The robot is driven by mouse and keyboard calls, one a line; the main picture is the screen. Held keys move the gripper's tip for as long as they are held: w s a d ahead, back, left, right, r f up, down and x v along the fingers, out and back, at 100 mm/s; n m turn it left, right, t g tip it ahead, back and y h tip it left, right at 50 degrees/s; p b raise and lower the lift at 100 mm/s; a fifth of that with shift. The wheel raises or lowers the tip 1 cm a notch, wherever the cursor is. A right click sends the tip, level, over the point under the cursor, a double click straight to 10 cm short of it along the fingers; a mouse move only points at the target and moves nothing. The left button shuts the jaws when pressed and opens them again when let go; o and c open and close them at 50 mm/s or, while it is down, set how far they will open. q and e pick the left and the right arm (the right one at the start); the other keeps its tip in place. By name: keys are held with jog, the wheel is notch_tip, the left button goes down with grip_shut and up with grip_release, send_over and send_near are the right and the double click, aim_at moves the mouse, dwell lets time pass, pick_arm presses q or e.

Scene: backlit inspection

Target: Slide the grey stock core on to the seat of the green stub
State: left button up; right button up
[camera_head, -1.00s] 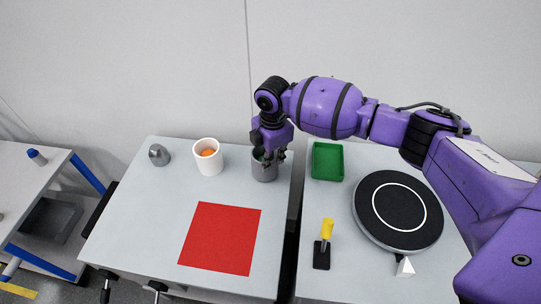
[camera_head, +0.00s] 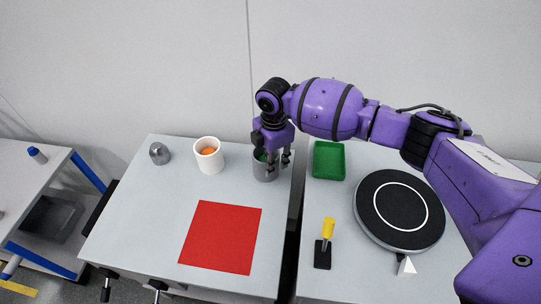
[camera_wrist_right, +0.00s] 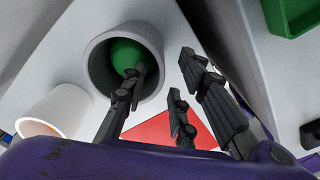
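The grey stock core (camera_head: 264,173) is an upright hollow cylinder at the back right of the left table. It also shows in the right wrist view (camera_wrist_right: 97,66). The rounded green stub (camera_wrist_right: 127,55) shows inside its mouth; its seat is hidden, so I cannot tell whether the core rests on it. My right gripper (camera_head: 278,167) is at the core, fingers spread. In the right wrist view (camera_wrist_right: 165,80) one finger overlaps the mouth and the others are to the right, outside the wall. It does not appear to grip the core. My left gripper is out of view.
A white cup (camera_head: 209,164) with something orange inside stands left of the core, and a small grey piece (camera_head: 159,153) farther left. A red mat (camera_head: 220,238) lies in front. Across a gap are a green tray (camera_head: 328,175), a yellow-handled piece (camera_head: 328,229) and a turntable (camera_head: 399,243).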

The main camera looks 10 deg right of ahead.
jog(key=shift+r, duration=0.25)
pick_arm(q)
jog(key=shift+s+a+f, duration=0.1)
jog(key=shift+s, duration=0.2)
pick_arm(e)
notch_tip(320, 180, up, 12)
jog(key=shift+f, duration=0.2)
dwell(0.3)
